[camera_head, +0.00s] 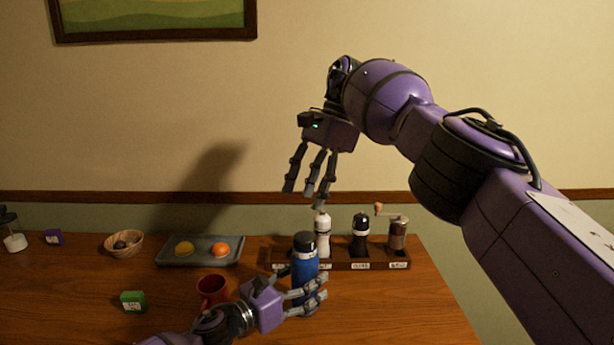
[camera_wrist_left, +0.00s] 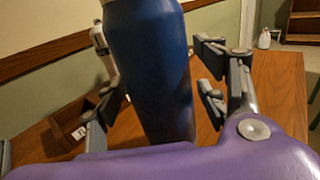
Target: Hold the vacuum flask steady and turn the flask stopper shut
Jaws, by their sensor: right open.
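The blue vacuum flask (camera_head: 304,270) stands upright on the wooden table, and its blue body fills the middle of the left wrist view (camera_wrist_left: 150,70). The black flask stopper (camera_head: 304,240) sits on top; how tight it is cannot be told. My left gripper (camera_head: 312,292) is around the flask's lower body, with fingers on both sides. In the left wrist view a gap shows between the flask and the right-hand fingers, so it looks open. My right gripper (camera_head: 305,193) is open and empty, pointing down in the air above the flask.
A rack (camera_head: 342,266) with a white mill (camera_head: 322,236), a black mill (camera_head: 360,236) and a grinder (camera_head: 397,235) stands just behind the flask. A red mug (camera_head: 212,290) is left of it. A tray (camera_head: 170,261) with two fruits, a basket (camera_head: 124,244) and a green box (camera_head: 133,301) lie further left.

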